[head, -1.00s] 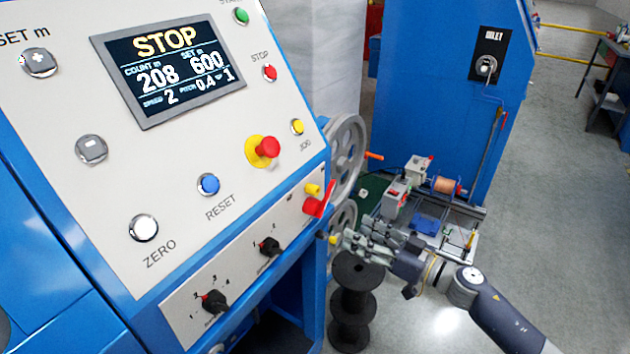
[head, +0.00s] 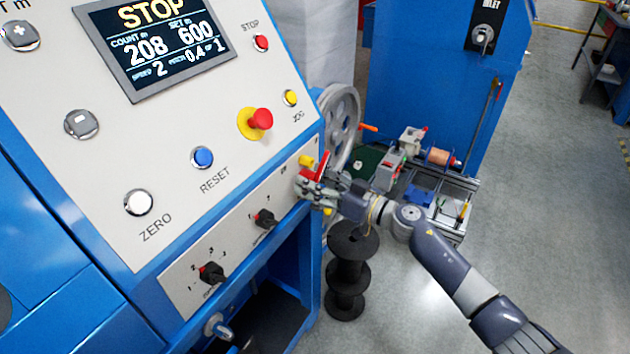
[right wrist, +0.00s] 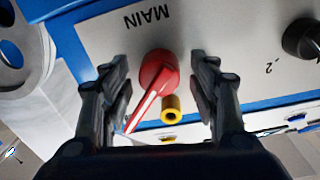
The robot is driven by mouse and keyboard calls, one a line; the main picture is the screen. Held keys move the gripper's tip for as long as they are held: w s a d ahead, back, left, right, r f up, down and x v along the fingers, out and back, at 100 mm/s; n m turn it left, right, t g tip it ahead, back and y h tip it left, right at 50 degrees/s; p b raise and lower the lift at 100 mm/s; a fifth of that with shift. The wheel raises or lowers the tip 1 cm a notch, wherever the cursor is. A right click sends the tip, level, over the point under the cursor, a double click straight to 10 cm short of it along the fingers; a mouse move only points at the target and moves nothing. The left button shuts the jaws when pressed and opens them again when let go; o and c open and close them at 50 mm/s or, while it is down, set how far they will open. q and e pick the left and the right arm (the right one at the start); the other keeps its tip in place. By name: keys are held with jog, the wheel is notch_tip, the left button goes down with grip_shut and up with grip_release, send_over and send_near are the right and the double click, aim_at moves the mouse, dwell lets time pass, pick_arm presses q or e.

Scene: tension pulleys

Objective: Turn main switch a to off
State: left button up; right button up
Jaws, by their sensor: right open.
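The main switch is a red rotary handle with a white stripe, beside the word MAIN in the right wrist view (right wrist: 155,82). In the head view the red handle (head: 315,166) shows at the right end of the panel's lower strip, partly hidden by my gripper. My right gripper (head: 310,188) is at the switch. In the right wrist view its open fingers (right wrist: 162,90) stand on either side of the red handle, with a gap on both sides. The handle points obliquely between the fingers. My left gripper is not in view.
A yellow knob (right wrist: 171,109) sits close beside the switch. Black selectors (head: 264,218) line the lower strip, and a red mushroom button (head: 259,119) is above. A grey handwheel (head: 340,125) and a black spool stack (head: 350,270) stand close by. Open floor lies to the right.

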jog(key=shift+c, duration=1.3)
jog(key=c, duration=0.4)
grip_shut()
jog(key=shift+r, duration=0.1)
jog(key=shift+n, duration=0.5)
jog(key=n, duration=0.3)
jog(key=shift+p, duration=0.3)
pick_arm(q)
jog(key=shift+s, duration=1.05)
pick_arm(e)
jog(key=shift+n, duration=1.5)
